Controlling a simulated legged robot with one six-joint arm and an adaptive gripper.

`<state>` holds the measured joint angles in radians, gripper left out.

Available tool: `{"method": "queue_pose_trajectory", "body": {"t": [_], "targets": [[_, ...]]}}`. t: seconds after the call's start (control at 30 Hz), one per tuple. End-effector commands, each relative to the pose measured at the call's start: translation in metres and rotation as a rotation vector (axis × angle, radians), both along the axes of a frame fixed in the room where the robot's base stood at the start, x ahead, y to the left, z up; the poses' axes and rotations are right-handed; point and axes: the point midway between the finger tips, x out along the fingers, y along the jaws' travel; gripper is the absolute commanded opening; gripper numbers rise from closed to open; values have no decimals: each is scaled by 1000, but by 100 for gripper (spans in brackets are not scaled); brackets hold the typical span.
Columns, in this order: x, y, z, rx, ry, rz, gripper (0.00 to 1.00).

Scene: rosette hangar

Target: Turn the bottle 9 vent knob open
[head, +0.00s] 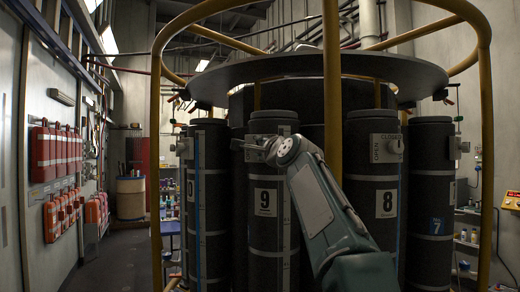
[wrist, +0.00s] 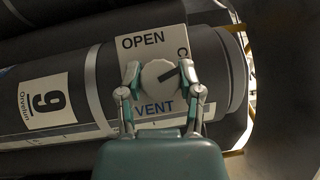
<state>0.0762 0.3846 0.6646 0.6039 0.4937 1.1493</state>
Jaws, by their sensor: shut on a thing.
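Bottle 9 (head: 265,225) is a dark upright cylinder in the rosette, with a white "9" label that also shows in the wrist view (wrist: 47,101). Its pale round vent knob (wrist: 160,77) sits on a white plate (wrist: 143,43) marked OPEN and VENT, with another word partly hidden at the right. A dark mark on the knob points to the upper right in the wrist view, not straight at OPEN. My gripper (wrist: 159,75) has its two fingers shut on the knob's sides. In the head view, my gripper (head: 272,150) reaches bottle 9's plate and hides the knob.
Bottle 8 (head: 373,235) stands to the right with its own knob (head: 395,146). A yellow post (head: 332,80) rises close beside my arm. A dark round top plate (head: 320,66) overhangs the bottles. Red containers (head: 43,153) line the left wall, with open floor (head: 120,248) before them.

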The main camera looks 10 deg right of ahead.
Motion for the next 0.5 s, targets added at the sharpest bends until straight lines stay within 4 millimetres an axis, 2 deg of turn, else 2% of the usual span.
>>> {"method": "queue_pose_trajectory", "body": {"t": [0.5], "targets": [[2,-1,-5,-72,59,-5,0]]}}
